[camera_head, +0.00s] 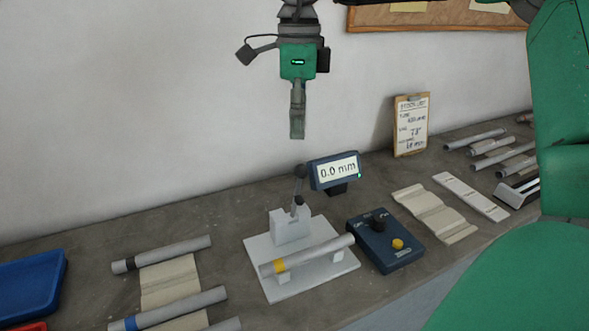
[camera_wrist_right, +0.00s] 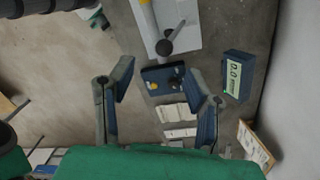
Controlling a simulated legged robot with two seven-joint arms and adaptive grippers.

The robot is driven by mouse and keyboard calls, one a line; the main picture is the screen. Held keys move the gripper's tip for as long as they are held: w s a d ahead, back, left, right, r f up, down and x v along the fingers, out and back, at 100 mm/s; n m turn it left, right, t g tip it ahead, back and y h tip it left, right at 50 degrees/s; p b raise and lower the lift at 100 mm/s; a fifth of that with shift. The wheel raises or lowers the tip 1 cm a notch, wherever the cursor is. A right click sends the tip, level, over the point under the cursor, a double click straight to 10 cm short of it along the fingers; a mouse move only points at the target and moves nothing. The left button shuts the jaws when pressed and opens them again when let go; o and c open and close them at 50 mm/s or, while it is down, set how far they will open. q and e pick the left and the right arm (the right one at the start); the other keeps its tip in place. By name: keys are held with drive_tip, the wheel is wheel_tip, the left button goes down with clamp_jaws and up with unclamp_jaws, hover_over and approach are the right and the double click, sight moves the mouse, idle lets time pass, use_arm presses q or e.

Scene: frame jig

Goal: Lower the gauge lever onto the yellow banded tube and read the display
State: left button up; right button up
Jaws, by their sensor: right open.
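The grey tube with the yellow band (camera_head: 310,256) lies across supports on the white gauge plate (camera_head: 343,262). The dark gauge lever (camera_head: 299,184) stands raised with its ball end up, behind the tube and apart from it. It also shows in the right wrist view, with its round knob (camera_wrist_right: 164,47). The display (camera_head: 336,170) reads 0.0 mm. My right gripper (camera_head: 297,136) hangs above the lever, touching nothing. In the right wrist view its two fingers (camera_wrist_right: 163,85) are spread and empty. My left gripper is out of view.
A blue control box (camera_head: 385,242) with a black knob and yellow button stands right of the plate. Tubes on cloth (camera_head: 168,280) and a blue tray (camera_head: 30,284) lie to the left. A clipboard (camera_head: 411,126) leans on the wall. More tubes (camera_head: 490,146) lie at the far right.

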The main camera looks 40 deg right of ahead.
sight(301, 169)
drive_tip(key=f, duration=0.3)
drive_tip(key=d+f, duration=0.1)
drive_tip(key=f, duration=0.5)
drive_tip(key=shift+s+d+f, duration=0.2)
drive_tip(key=shift+f, duration=0.2)
drive_tip(key=shift+a+f, duration=0.15)
drive_tip(key=shift+a, duration=0.75)
drive_tip(key=shift+d, duration=0.2)
drive_tip(key=c, duration=0.7)
drive_tip(key=shift+d+f, duration=0.15)
drive_tip(key=shift+d, duration=0.2)
drive_tip(key=shift+c, duration=0.9)
drive_tip(key=shift+a, duration=0.1)
